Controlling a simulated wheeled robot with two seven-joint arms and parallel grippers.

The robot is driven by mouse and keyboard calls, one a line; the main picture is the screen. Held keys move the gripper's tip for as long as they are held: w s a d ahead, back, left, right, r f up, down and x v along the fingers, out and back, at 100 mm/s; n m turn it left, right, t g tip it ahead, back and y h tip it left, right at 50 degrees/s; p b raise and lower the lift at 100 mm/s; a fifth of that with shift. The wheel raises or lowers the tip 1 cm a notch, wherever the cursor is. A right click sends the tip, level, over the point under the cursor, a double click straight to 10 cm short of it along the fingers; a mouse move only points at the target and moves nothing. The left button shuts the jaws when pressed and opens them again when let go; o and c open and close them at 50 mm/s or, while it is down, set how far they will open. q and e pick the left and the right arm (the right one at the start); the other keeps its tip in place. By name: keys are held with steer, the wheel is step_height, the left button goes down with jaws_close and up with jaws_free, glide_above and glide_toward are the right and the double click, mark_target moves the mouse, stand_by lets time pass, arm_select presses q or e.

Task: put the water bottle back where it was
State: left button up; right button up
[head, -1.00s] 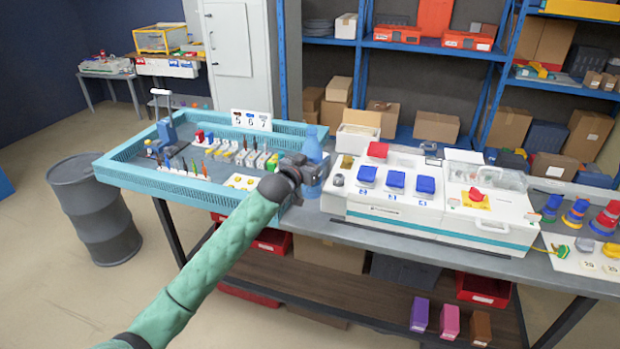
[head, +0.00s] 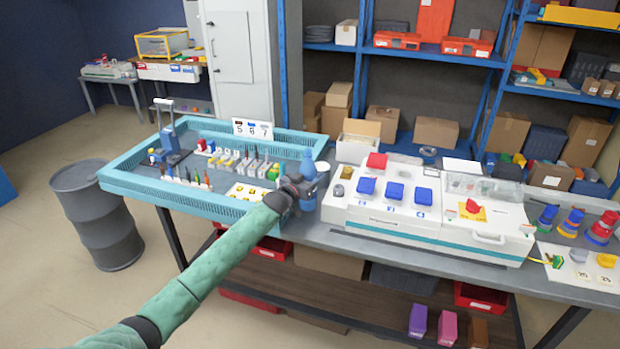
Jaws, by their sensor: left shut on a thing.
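The blue water bottle (head: 308,163) stands upright between the teal tray (head: 180,191) and the white machine with blue and red parts (head: 425,232). My left gripper (head: 307,186) is shut around the bottle's middle, reaching in from the lower left. The bottle's neck shows above the gripper and some of its lower body shows below. Its base looks at or close to the grey tabletop; I cannot tell whether it touches. My right gripper is not in view.
The tray holds several small coloured parts and a number sign (head: 253,129). An open carton (head: 358,141) stands behind the machine. Coloured stacked rings (head: 573,222) are at the right. A strip of tabletop in front of the machine is bare. A grey barrel (head: 97,215) stands at the left.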

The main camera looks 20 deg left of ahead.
arm_select(q)
steer(key=shift+f, duration=0.75)
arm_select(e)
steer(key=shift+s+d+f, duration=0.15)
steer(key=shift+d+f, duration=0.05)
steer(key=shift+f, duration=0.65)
arm_select(q)
steer(key=shift+f, duration=0.1)
steer(key=o, duration=1.2)
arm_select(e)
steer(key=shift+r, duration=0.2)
arm_select(q)
steer(key=b+v, duration=0.3)
steer(key=v, duration=0.9)
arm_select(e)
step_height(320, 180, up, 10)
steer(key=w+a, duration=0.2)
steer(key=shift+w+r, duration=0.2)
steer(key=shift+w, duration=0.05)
arm_select(q)
steer(key=shift+s, duration=0.1)
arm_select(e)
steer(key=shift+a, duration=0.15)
